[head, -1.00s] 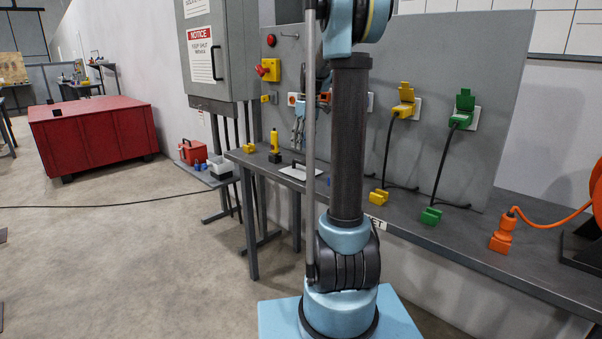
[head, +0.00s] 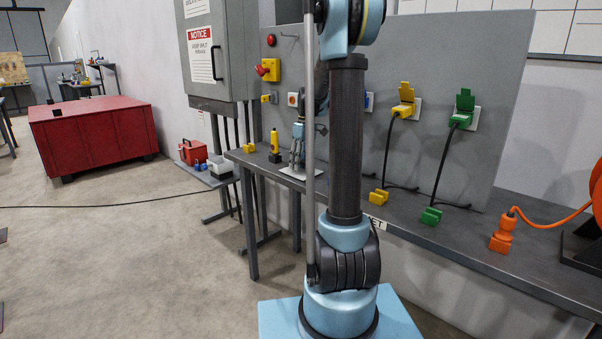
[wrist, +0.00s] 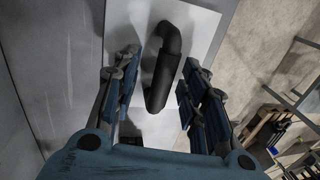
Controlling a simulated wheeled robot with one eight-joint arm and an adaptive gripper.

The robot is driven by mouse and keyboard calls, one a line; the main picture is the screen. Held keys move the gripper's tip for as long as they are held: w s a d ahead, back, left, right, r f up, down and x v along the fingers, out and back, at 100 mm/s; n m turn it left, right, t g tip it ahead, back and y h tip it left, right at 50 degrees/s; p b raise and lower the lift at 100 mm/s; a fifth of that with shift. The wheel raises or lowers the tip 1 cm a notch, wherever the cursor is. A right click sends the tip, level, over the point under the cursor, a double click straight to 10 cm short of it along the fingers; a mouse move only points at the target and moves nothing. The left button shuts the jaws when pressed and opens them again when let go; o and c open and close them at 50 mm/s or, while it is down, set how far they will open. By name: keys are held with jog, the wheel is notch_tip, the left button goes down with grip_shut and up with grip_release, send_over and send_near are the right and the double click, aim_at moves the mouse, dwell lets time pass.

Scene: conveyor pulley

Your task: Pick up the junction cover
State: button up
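The junction cover (head: 288,173) is a flat white plate with a black bar handle, lying near the left end of the grey bench. In the wrist view the white plate (wrist: 203,30) lies below my gripper, with its black handle (wrist: 164,80) between the fingers. My gripper (head: 297,160) points down over the cover in the head view and partly hides it. In the wrist view my gripper (wrist: 160,72) is open, with a finger pair on each side of the handle and visible gaps. Contact with the plate cannot be told.
A yellow-and-black upright tool (head: 274,143) and a small yellow block (head: 249,148) stand on the bench (head: 460,245) left of the cover. A grey panel (head: 450,70) rises behind, with yellow and green sockets and hanging cables.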

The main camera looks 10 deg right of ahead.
grip_shut()
jog(key=shift+r, duration=0.15)
